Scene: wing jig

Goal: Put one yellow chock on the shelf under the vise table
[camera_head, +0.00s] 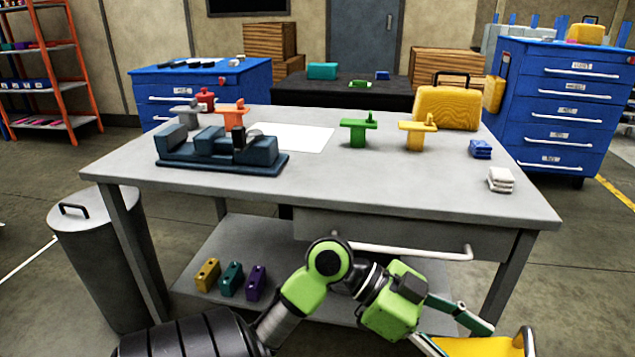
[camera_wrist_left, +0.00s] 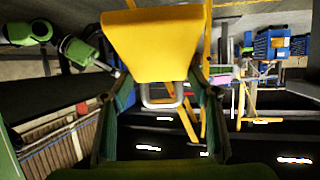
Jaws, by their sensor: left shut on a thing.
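My left gripper (camera_head: 461,336) reaches to the right, low in front of the vise table (camera_head: 390,180). It is shut on a yellow chock (camera_head: 475,347), partly cut off by the bottom edge of the head view. In the left wrist view the chock (camera_wrist_left: 155,45) shows between the fingers, with a grey metal loop below it. The grey shelf (camera_head: 245,240) lies under the table, and my left arm covers part of it. The blue-grey vise (camera_head: 220,150) stands on the tabletop. My right gripper is not clearly in view.
Small yellow (camera_head: 207,275), teal (camera_head: 231,280) and purple (camera_head: 256,283) blocks stand at the shelf's left front. A drawer handle (camera_head: 410,250) sticks out above the shelf. A grey bin (camera_head: 95,260) stands left of the table. The shelf's back middle looks clear.

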